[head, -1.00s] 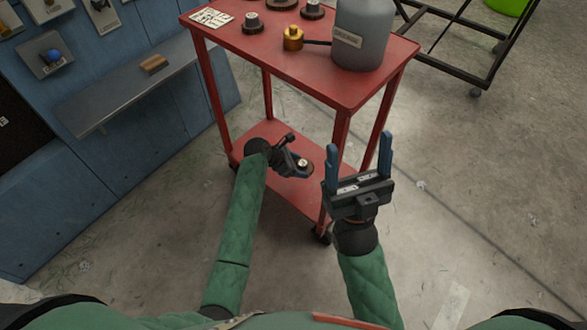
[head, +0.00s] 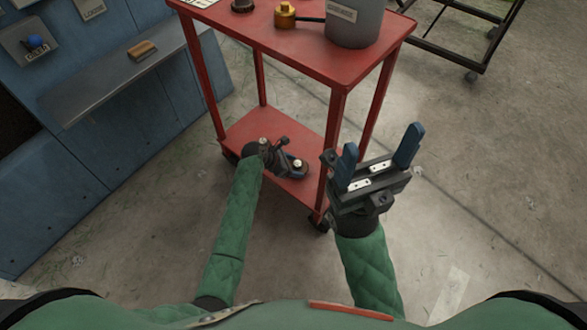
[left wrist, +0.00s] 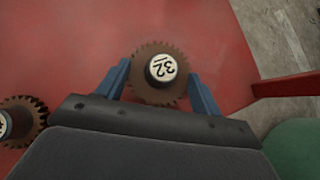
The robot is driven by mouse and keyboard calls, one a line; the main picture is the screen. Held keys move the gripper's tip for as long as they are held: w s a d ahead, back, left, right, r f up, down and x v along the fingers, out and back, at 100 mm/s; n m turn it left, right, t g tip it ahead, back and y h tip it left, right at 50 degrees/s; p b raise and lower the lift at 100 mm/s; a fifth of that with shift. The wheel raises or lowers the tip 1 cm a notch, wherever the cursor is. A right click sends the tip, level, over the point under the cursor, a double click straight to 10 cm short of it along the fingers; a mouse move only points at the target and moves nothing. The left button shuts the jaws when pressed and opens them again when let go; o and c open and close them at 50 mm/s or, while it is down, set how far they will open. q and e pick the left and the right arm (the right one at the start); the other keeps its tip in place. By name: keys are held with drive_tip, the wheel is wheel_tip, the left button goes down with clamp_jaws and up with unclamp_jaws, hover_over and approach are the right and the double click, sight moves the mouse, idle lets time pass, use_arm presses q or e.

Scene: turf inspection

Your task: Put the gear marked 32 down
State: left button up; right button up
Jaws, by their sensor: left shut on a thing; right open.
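The brown toothed gear marked 32 (left wrist: 159,72) has a white hub and sits between the blue fingers of my left gripper (left wrist: 160,88) in the left wrist view. In the head view the left gripper (head: 292,163) is shut on this gear (head: 298,163), over the lower shelf (head: 262,122) of the red cart. I cannot tell whether the gear touches the shelf. My right gripper (head: 378,160) is open and empty, in front of the cart's right side.
A second brown gear (left wrist: 22,122) is beside my left gripper, partly cut off. The cart's top (head: 310,50) holds a grey container (head: 354,22), a brass piece (head: 285,15) and a dark gear (head: 242,5). Cart legs stand close to both arms.

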use_arm(q)
drive_tip(key=shift+f, duration=0.65)
drive_tip(key=shift+f, duration=0.15)
drive_tip(key=shift+f+p, duration=0.1)
drive_tip(key=shift+p, duration=0.2)
